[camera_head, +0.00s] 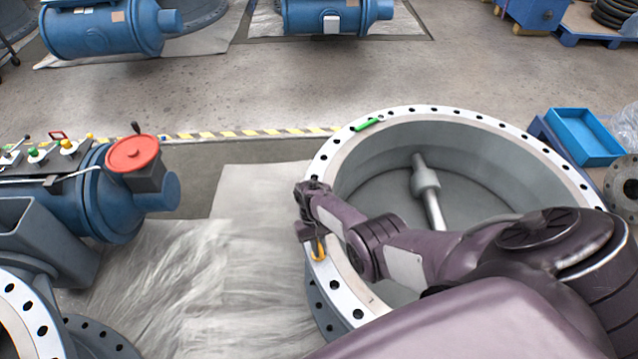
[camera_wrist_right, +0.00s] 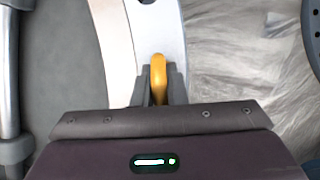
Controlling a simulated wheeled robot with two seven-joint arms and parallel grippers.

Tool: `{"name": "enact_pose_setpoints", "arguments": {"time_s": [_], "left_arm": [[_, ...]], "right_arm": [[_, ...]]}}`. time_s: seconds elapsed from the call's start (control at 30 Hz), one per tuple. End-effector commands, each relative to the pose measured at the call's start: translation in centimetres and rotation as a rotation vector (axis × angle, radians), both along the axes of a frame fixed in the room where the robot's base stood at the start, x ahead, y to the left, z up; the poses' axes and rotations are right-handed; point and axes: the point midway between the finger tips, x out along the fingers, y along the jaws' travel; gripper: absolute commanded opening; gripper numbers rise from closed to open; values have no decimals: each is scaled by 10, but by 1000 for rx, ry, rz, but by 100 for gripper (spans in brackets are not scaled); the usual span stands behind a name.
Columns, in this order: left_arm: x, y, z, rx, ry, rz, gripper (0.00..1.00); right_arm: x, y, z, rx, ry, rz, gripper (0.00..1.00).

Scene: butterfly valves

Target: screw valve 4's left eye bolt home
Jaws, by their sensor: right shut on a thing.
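Valve 4 appears to be the large grey ring-shaped valve (camera_head: 480,122) at the right of the head view, with a pale flange full of holes around its top. A yellow eye bolt (camera_head: 317,250) stands at the flange's left side. My right gripper (camera_head: 316,238) is over that side of the flange and shut on the eye bolt. In the right wrist view the eye bolt (camera_wrist_right: 158,75) sits upright between the two fingers of the gripper (camera_wrist_right: 157,88), against the white flange (camera_wrist_right: 150,30). Its thread is hidden. My left gripper is out of view.
A green tool or marker (camera_head: 367,124) lies on the flange's far left. A blue tray (camera_head: 585,137) stands at right. A blue valve body with a red handwheel (camera_head: 133,153) is at left. Pale sheeting (camera_head: 245,240) covers the floor between them.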

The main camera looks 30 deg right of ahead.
Motion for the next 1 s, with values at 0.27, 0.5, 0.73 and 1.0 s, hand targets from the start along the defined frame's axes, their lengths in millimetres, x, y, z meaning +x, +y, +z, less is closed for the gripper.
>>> {"name": "enact_pose_setpoints", "arguments": {"time_s": [0.27, 0.5, 0.73, 1.0], "left_arm": [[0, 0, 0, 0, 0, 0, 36], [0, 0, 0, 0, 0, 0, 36], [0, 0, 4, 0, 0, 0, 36], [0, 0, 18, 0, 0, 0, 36]], "right_arm": [[0, 1, 0, 1, -2, 1, 21], [0, 0, 0, 0, -1, 1, 34], [3, -1, 8, 0, -2, 1, 34], [20, -5, 50, -1, -4, 1, 34]]}}
